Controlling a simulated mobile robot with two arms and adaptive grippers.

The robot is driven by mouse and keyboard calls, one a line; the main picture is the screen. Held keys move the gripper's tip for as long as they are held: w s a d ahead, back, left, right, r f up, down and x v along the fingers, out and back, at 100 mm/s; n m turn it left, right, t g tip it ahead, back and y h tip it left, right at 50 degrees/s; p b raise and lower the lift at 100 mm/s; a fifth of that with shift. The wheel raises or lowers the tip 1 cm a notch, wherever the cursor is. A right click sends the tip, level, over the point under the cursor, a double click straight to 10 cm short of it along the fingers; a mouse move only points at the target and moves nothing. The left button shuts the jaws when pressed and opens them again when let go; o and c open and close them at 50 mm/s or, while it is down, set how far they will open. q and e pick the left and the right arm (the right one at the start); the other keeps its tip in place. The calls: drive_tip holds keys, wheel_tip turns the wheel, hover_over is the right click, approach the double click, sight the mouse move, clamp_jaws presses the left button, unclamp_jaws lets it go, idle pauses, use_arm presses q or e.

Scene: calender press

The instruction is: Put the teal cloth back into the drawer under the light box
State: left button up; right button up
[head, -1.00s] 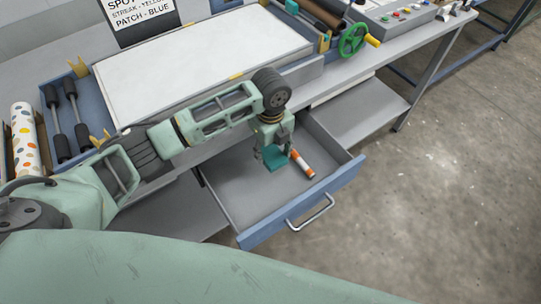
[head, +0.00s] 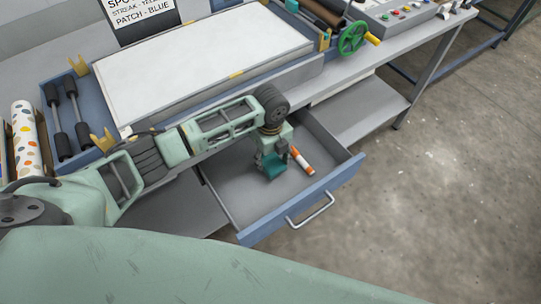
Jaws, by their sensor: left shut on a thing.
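The drawer (head: 232,200) under the light box (head: 205,58) is pulled open, with its blue front and metal handle towards me. My left gripper (head: 273,160) reaches down into the drawer from above and is shut on the teal cloth (head: 273,170). The cloth is low inside the drawer, near its middle. I cannot tell whether it touches the drawer floor. My right gripper is not in view.
An orange and white tube (head: 302,161) lies in the drawer just right of the cloth. A green handwheel (head: 353,38) and a button panel (head: 397,14) are at the upper right. Dark rollers (head: 57,122) and a spotted roll (head: 27,140) are at the left. The drawer's front part is bare.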

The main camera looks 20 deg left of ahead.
sight(271, 160)
use_arm(q)
drive_tip(key=o, duration=1)
wheel_tip(271, 160, up, 13)
drive_tip(key=shift+r, duration=0.15)
